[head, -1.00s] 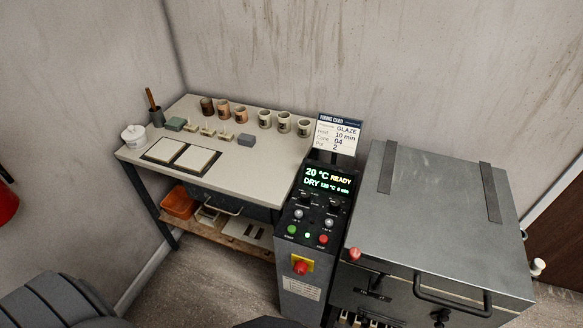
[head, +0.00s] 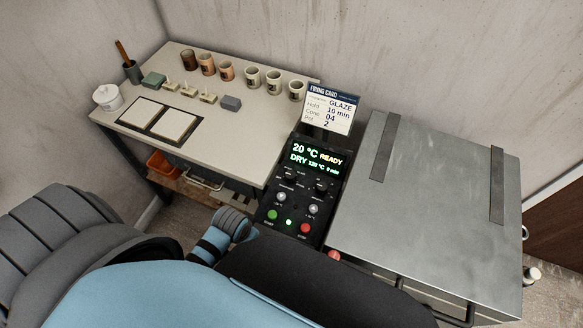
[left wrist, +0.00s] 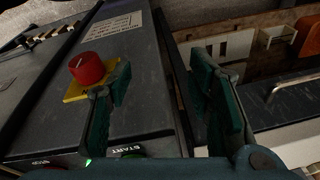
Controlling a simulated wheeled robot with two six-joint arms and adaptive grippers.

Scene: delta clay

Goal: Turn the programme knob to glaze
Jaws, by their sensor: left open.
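The black control panel (head: 297,190) stands between the table and the kiln. Its display (head: 316,158) reads 20 °C READY, DRY, 120 °C. Two dark knobs sit below it; the left one (head: 290,173) appears to be the programme knob, but its pointer and small labels are too small to read. The firing card (head: 329,108) behind reads GLAZE, 10 min, 04, 2. My right gripper is out of view.
The green start button (head: 272,215) and red stop button (head: 305,228) are on the panel's near edge. The kiln lid (head: 430,220) is on the right. The table (head: 225,150) on the left holds cups, tiles and a jar. My arm hides the floor in front.

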